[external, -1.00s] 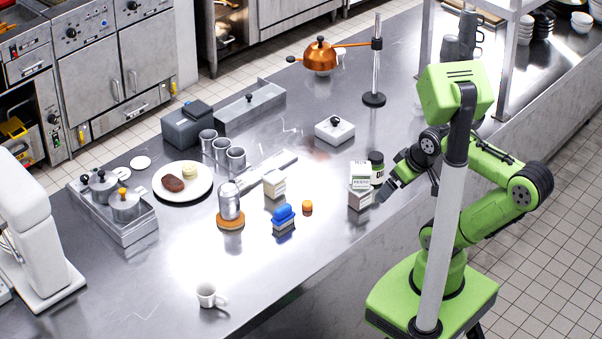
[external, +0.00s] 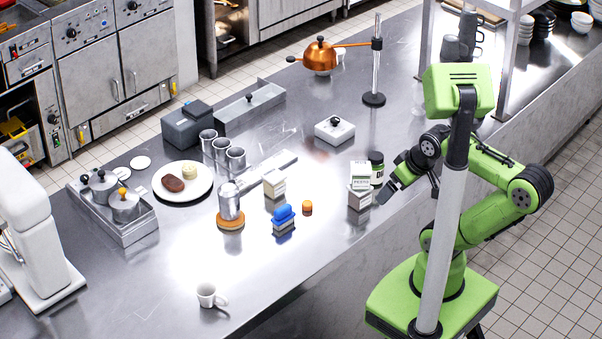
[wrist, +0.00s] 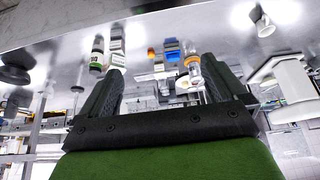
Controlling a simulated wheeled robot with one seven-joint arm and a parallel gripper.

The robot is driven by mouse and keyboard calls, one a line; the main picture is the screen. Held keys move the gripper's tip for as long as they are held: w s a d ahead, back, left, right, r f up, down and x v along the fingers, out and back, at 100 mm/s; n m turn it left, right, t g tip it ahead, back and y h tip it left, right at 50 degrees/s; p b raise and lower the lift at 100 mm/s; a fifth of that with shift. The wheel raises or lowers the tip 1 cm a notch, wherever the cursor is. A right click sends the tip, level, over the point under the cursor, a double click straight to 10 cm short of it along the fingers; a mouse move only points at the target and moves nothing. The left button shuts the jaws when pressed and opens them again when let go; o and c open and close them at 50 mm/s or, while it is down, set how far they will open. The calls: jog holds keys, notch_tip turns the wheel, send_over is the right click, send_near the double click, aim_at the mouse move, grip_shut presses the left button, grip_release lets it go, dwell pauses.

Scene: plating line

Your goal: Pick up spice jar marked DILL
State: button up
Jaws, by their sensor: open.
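A jar with a black lid and a dark green and white label (external: 376,168) stands near the counter's right edge. Its label is too small to read, so I cannot tell whether it says DILL. A jar with a green band also shows in the wrist view (wrist: 97,56), at the upper left beyond a finger. My gripper (external: 384,197) is just in front of the jar, to its lower right, apart from it. In the wrist view my gripper (wrist: 162,85) has its two fingers spread wide, with nothing held between them.
An orange cap-like piece (external: 307,206), a blue-topped item (external: 284,215) and a white box (external: 275,187) lie farther left. A lidded square container (external: 334,130) sits behind. The front counter is mostly clear.

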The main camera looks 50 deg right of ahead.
jog(key=shift+c, duration=0.6)
jog(key=w+d+f+n+y+b, duration=0.1)
jog(key=w+d+f+n+b, duration=0.15)
jog(key=w+f+b, duration=0.45)
jog(key=m+t+h+b, duration=0.35)
jog(key=t+b, duration=0.25)
jog(key=t, duration=0.2)
send_near(378, 168)
jog(key=shift+y, duration=0.45)
jog(key=p+x, duration=0.1)
jog(key=x, duration=0.5)
jog(key=p+x, duration=0.1)
jog(key=x, duration=0.6)
jog(key=shift+d, duration=0.25)
jog(key=shift+c, duration=0.2)
jog(key=c, duration=1.2)
